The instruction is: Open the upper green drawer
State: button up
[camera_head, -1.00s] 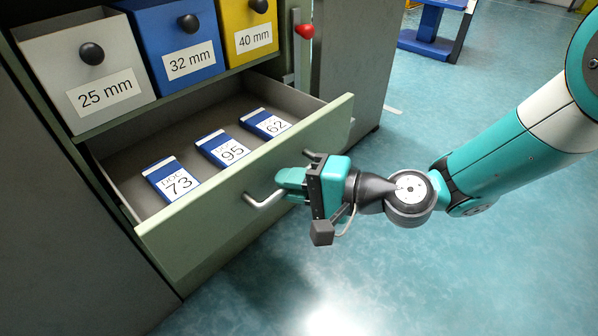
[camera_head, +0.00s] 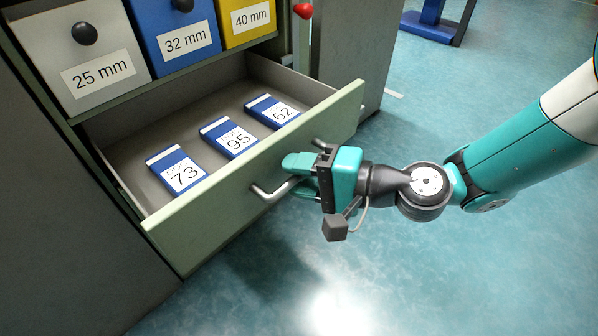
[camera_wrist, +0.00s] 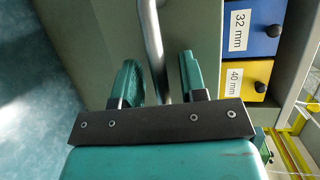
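The green drawer (camera_head: 225,200) in the cabinet is pulled well out, and its inside shows in the head view. Its front carries a metal bar handle (camera_head: 268,193), which also shows in the wrist view (camera_wrist: 153,45). My gripper (camera_head: 300,172) is at the handle, in front of the drawer. In the wrist view my gripper's fingers (camera_wrist: 160,85) stand apart on both sides of the bar, with visible gaps. The far part of the handle is partly hidden behind my gripper in the head view.
Several blue cards lie in the drawer, one marked 73 (camera_head: 176,170). Above it stand a white bin (camera_head: 75,45), a blue bin (camera_head: 175,35) and a yellow bin (camera_head: 246,20). A red knob (camera_head: 303,11) is to their right.

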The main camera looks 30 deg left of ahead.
jog(key=p+v, duration=0.4)
jog(key=v, duration=1.3)
jog(key=shift+d, duration=0.2)
jog(key=shift+r, duration=0.2)
jog(key=s+d+r+n+t+h, duration=0.2)
jog(key=s+d+r+n+h, duration=0.1)
jog(key=s+d+r+h, duration=0.4)
jog(key=s+d+r+n+t+h, duration=0.1)
jog(key=s+d+r+n+h, duration=0.15)
jog(key=d+r+h, duration=0.5)
notch_tip(320, 180, up, 36)
jog(key=d+y+p, duration=0.1)
jog(key=y+p, duration=0.2)
jog(key=p, duration=3.5)
jog(key=shift+f, duration=0.2)
jog(key=shift+w+d, duration=0.1)
